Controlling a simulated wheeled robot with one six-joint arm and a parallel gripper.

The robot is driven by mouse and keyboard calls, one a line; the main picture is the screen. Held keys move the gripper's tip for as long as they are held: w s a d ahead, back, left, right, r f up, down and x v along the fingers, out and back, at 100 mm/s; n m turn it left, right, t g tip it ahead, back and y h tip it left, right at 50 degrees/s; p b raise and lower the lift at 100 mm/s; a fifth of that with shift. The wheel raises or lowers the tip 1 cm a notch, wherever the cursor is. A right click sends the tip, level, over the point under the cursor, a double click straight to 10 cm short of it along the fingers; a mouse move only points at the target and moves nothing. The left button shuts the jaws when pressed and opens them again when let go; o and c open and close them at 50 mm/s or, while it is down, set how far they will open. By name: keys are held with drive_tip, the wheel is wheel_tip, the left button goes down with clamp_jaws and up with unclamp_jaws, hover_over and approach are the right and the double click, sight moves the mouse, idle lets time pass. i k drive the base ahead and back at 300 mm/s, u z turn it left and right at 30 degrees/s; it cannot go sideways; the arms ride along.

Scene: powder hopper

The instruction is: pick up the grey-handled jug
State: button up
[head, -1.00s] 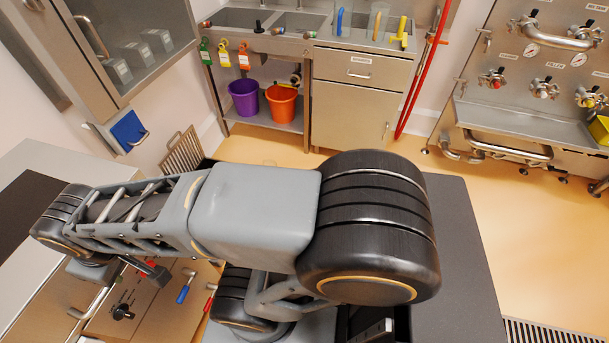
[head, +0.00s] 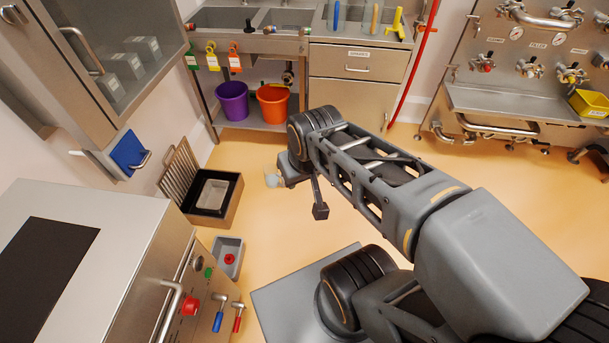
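A small pale, see-through vessel (head: 272,176) shows low over the floor, just left of the end of my arm. It may be the jug, but it is partly covered and I cannot make out a grey handle. The end of my arm, with my gripper (head: 290,176), is right beside it in the picture. The fingers cannot be made out, and I cannot tell whether they touch the vessel. On the back counter stand items with a blue handle (head: 336,15), a tan handle (head: 375,17) and a yellow handle (head: 397,24).
A purple bucket (head: 232,101) and an orange bucket (head: 273,104) stand on the shelf under the sink. A black-lined box (head: 229,205) and a grey tray (head: 227,257) lie at left, near a steel cabinet (head: 100,215). Open floor lies right of my arm's end.

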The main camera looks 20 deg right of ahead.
sight(272, 175)
drive_tip(key=z, duration=0.1)
drive_tip(key=i, duration=1.65)
